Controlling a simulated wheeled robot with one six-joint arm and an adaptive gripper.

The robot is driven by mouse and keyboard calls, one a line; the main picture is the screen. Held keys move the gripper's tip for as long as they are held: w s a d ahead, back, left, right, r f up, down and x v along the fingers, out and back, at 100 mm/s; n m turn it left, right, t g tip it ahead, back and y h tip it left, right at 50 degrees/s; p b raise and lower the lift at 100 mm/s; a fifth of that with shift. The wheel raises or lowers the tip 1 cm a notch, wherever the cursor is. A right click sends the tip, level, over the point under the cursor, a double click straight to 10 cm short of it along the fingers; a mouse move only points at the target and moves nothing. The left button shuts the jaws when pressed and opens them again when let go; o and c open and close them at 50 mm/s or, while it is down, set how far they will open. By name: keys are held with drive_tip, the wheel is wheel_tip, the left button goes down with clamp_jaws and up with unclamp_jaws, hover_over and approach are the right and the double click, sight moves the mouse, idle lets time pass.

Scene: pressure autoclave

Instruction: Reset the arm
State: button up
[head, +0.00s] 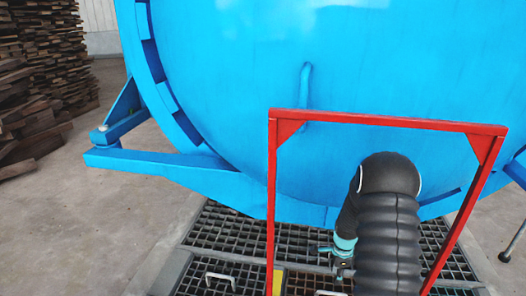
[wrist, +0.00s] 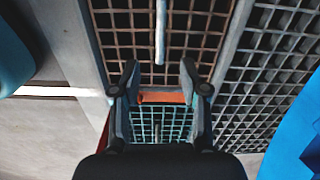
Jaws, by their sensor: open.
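My gripper (wrist: 159,66) is open in the wrist view, its two dark fingers spread apart with nothing held between them. It points down towards floor grating. In the head view my black arm hangs in front of the blue autoclave door (head: 235,85), within the outline of a red frame (head: 390,121). The teal wrist part shows beside the arm's lower end. My fingers are mostly hidden there. A blue surface (wrist: 300,135) also shows at the lower right of the wrist view.
Dark floor grating (head: 225,232) with pale lift handles (head: 220,278) lies below the door. A blue bracket (head: 150,160) sticks out at the door's left. Stacked timber (head: 45,70) stands at the far left. Concrete floor (head: 75,235) is clear at the left.

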drive_tip(key=s+a+r+n+g, duration=0.2)
drive_tip(key=s+a+r+n, duration=0.1)
drive_tip(key=s+n, duration=0.45)
drive_tip(key=s+a+r+n+t+p, duration=0.2)
drive_tip(key=s+a+r+n, duration=0.2)
drive_tip(key=r, duration=0.9)
drive_tip(key=s+a+r+n+t+p, duration=0.1)
drive_tip(key=s+a+r+n+t, duration=0.2)
drive_tip(key=s+r, duration=0.6)
drive_tip(key=s+a+r+n+t+p, duration=0.2)
drive_tip(key=s+a+r+n, duration=0.4)
drive_tip(key=r, duration=1.2)
drive_tip(key=shift+s+a+r+t+p, duration=0.15)
drive_tip(key=shift+s+r+t+p, duration=0.2)
drive_tip(key=shift+s, duration=0.5)
